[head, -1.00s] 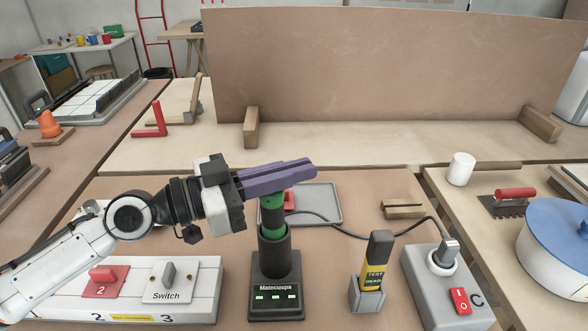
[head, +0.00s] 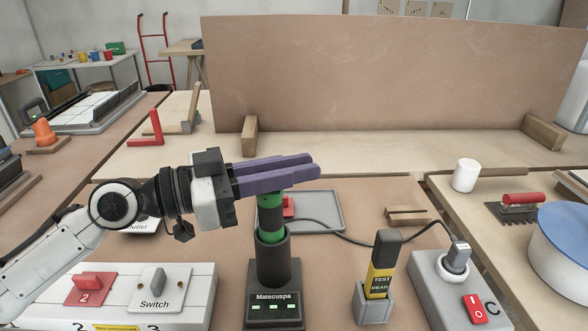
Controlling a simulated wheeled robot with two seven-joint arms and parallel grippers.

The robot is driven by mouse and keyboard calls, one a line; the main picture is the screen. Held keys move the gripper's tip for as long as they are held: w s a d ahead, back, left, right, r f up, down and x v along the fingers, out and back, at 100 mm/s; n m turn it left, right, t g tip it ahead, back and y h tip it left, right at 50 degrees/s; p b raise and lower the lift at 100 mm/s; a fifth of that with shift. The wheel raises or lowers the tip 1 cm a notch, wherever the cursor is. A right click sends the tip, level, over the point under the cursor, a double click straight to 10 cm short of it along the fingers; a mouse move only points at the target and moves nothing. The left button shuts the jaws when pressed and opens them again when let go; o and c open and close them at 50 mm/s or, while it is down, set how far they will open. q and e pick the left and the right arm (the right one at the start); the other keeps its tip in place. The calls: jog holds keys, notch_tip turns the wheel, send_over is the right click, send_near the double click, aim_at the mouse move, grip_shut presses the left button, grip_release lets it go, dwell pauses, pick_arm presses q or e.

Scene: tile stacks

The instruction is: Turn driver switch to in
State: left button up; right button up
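A green and black driver (head: 270,221) stands upright in a black holder (head: 273,295) labelled "Matecuspa", which has several small green lights. My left gripper (head: 316,166), with long purple fingers, lies across the driver's top from the left and hides it. The two fingers show one behind the other; I cannot tell whether they touch or grip the driver. A small red part (head: 289,207) shows right beside the driver's green body; I cannot tell whether it belongs to the driver or lies on the tray. My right gripper is out of view.
A grey tray (head: 325,225) lies behind the driver. To the right stand a yellow and black tester (head: 380,279) in a grey stand and a grey socket box (head: 430,280) with a plug and cable. A white switch panel (head: 198,299) lies front left, below my arm.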

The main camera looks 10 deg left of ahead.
pick_arm(q)
jog(key=shift+o, duration=0.8)
jog(key=b+v, duration=0.5)
jog(key=v, duration=0.5)
jog(key=shift+a, duration=0.1)
